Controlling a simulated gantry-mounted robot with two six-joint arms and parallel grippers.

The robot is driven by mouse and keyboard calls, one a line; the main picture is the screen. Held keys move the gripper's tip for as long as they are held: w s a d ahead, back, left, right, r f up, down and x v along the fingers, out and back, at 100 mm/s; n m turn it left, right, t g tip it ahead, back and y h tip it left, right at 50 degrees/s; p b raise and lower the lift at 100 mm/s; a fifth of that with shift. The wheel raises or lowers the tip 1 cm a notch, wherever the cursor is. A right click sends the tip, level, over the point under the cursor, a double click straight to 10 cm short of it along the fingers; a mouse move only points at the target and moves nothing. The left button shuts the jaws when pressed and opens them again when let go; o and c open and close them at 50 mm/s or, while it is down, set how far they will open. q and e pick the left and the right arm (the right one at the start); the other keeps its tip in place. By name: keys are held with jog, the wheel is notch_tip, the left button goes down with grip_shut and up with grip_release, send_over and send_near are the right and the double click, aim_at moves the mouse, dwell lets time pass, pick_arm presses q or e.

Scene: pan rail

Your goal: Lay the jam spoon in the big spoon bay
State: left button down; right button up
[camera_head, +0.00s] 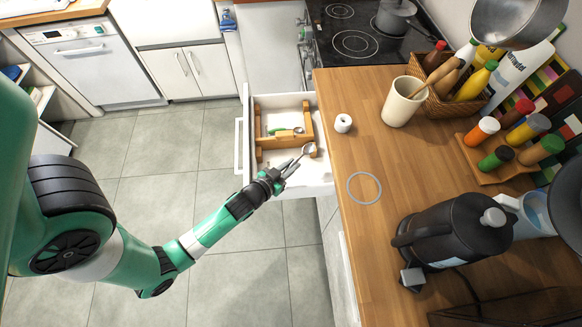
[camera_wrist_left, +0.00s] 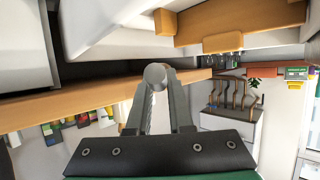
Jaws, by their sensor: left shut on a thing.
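The jam spoon (camera_head: 308,149), with a silver bowl, is held by my left gripper (camera_head: 284,171). The gripper is shut on its handle, over the near part of the open drawer (camera_head: 317,183). The spoon's bowl points up and right, close to the near end of the wooden divider (camera_head: 259,137). In the left wrist view, a round grey end (camera_wrist_left: 155,74) shows between the fingers of the left gripper (camera_wrist_left: 158,92). The handle is mostly hidden by the fingers. My right gripper is not in view.
The wooden counter (camera_head: 350,240) borders the drawer on the right. Open tiled floor (camera_head: 200,215) lies left of the drawer.

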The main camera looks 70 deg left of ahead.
pick_arm(q)
jog(key=shift+r, duration=0.1)
jog(key=shift+f+b, duration=0.55)
jog(key=shift+f, duration=0.1)
jog(key=c, duration=0.8)
grip_release()
jog(key=shift+r, duration=0.1)
